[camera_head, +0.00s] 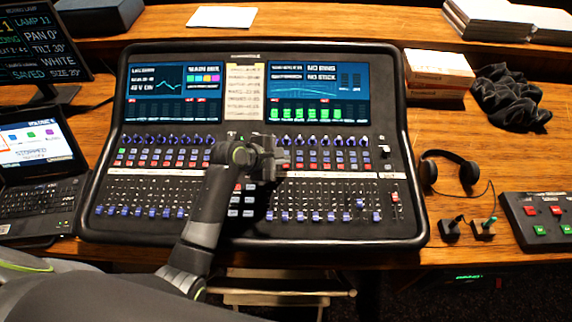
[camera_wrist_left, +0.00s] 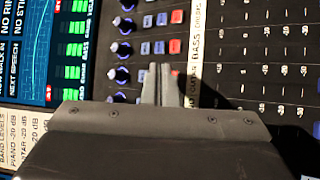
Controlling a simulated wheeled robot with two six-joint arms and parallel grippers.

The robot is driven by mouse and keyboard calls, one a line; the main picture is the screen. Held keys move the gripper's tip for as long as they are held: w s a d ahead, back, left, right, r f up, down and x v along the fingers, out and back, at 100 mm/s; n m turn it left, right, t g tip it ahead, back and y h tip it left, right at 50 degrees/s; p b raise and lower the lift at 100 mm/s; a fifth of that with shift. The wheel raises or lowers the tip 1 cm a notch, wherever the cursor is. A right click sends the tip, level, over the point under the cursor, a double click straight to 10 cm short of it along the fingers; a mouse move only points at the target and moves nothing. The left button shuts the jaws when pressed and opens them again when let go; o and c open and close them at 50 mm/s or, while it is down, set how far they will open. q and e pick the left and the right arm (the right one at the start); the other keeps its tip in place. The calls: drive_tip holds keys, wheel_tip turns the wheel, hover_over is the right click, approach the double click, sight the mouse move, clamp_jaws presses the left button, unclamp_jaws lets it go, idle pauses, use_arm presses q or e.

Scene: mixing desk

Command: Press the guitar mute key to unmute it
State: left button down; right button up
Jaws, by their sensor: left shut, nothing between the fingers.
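The mixing desk (camera_head: 255,240) fills the middle of the head view, with rows of knobs, small coloured keys and faders below two screens. My left gripper (camera_head: 283,155) is over the key rows right of the desk's centre and hides some of the keys there. In the left wrist view its shut fingers (camera_wrist_left: 158,84) hold nothing and point at the key rows. A red key (camera_wrist_left: 175,73) shows beside the fingertips, near the partly covered "GUITAR" label on the white strip (camera_wrist_left: 191,85). I cannot tell whether the fingertips touch a key. My right gripper is not in view.
A laptop (camera_head: 40,190) and a monitor (camera_head: 40,45) stand at the left. Headphones (camera_head: 450,170), a black cloth (camera_head: 510,100), boxes (camera_head: 437,70) and a button box (camera_head: 540,215) lie at the right. Faders surround my left arm.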

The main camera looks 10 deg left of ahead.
use_arm(q)
drive_tip(key=shift+f, duration=0.15)
drive_tip(key=shift+f, duration=0.25)
drive_tip(key=shift+f, duration=0.3)
idle(0.6)
drive_tip(key=shift+r+p, duration=0.1)
drive_tip(key=shift+p, duration=0.2)
drive_tip(key=shift+r+p, duration=0.6)
drive_tip(key=shift+p, duration=0.45)
drive_tip(key=r+p, duration=0.3)
drive_tip(key=p, duration=0.1)
drive_tip(key=shift+s+r, duration=0.2)
drive_tip(key=shift+r, duration=0.15)
drive_tip(key=shift+s+r+p, duration=0.1)
drive_tip(key=shift+r+p, duration=0.6)
drive_tip(key=shift+p, duration=0.1)
